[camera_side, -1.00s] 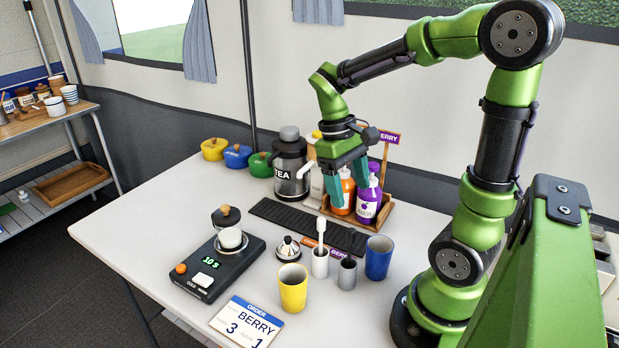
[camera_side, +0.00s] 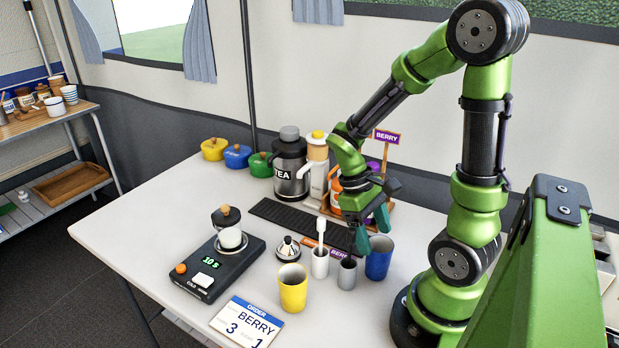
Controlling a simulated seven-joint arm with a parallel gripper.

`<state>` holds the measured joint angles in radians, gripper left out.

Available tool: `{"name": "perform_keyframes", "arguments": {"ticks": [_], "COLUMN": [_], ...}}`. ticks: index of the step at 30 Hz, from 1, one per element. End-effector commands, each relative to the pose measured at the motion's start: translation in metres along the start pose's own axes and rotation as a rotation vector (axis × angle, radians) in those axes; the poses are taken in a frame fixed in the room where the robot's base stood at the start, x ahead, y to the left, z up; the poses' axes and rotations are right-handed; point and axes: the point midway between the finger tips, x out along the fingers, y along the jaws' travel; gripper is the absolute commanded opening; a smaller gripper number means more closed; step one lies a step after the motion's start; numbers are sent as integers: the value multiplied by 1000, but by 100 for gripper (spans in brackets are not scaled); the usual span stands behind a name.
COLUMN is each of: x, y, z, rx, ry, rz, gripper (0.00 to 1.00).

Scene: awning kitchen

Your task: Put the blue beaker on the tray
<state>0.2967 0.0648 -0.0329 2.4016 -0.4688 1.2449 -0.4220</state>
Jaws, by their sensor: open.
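The blue beaker (camera_side: 378,263) stands upright on the white table near my arm's base, with its open top up. My gripper (camera_side: 373,231) is open and points down, with its teal fingers close to the beaker's rim. I cannot tell whether a finger touches the beaker or is only behind or above it. A long black ridged tray (camera_side: 283,214) lies flat across the middle of the table, and its right end is partly hidden by the gripper. A wooden tray (camera_side: 70,183) also lies on the lower shelf at the far left.
A small grey cup (camera_side: 347,273) and a white cup (camera_side: 320,264) with a brush stand left of the beaker. A yellow cup (camera_side: 293,289), a scale (camera_side: 212,273) and an order card (camera_side: 246,322) are further left. A tea urn (camera_side: 290,168) and bottles stand behind the black tray.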

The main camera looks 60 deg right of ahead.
Motion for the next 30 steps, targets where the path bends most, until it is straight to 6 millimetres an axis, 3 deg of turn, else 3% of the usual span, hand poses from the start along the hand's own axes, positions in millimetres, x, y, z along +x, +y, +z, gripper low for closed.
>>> {"name": "perform_keyframes", "arguments": {"ticks": [9, 18, 20, 27, 30], "x": [44, 50, 50, 49, 49], "y": [0, 0, 0, 0, 0], "z": [3, 2, 2, 2, 2], "rx": [2, 1, 1, 1, 1], "ry": [-5, -1, -1, -1, 0], "rz": [-2, -1, -1, -1, -1], "gripper": [72, 72, 66, 30, 27]}}
